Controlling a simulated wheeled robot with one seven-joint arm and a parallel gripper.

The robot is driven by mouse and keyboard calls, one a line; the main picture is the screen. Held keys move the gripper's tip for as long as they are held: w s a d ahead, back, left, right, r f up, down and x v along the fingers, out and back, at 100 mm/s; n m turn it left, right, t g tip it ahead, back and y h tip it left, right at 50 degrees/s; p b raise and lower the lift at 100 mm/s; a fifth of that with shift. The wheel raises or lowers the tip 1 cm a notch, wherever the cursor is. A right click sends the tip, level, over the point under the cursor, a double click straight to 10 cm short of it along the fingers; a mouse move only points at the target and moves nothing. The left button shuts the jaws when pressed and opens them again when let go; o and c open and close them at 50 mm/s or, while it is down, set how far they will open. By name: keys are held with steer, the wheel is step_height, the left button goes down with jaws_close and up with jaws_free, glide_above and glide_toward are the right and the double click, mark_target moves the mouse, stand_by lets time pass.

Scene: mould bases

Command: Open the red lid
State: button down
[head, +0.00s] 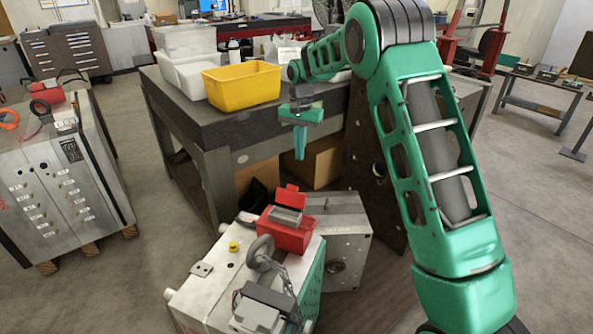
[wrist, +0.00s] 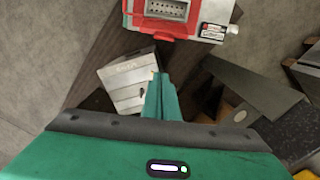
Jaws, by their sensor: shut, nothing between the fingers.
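A red connector housing (head: 287,238) with a grey insert sits on top of a pale metal mould base. Its red lid (head: 291,197) stands raised at the back edge, leaving the grey insert uncovered. The housing also shows at the top of the wrist view (wrist: 134,8), its insert facing up. My gripper (head: 300,155) points down, above and behind the lid and apart from it. Its green fingers are together and empty; they also show in the wrist view (wrist: 162,80).
The mould base (head: 215,270) carries an eyebolt with chain (head: 261,252) and a yellow knob (head: 233,246). Another metal block (head: 345,220) stands beside it. A dark table (head: 225,128) behind holds a yellow bin (head: 241,87). A grey cabinet-like block (head: 60,190) stands left, with open floor between.

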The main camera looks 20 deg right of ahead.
mark_target(290, 198)
step_height(290, 198, down, 10)
steer(key=shift+s+a+r, duration=0.5)
steer(key=shift+s+a, duration=0.15)
steer(key=shift+s, duration=0.2)
steer(key=shift+s+a+r, duration=0.45)
steer(key=shift+s+a, duration=0.15)
steer(key=shift+s, duration=0.25)
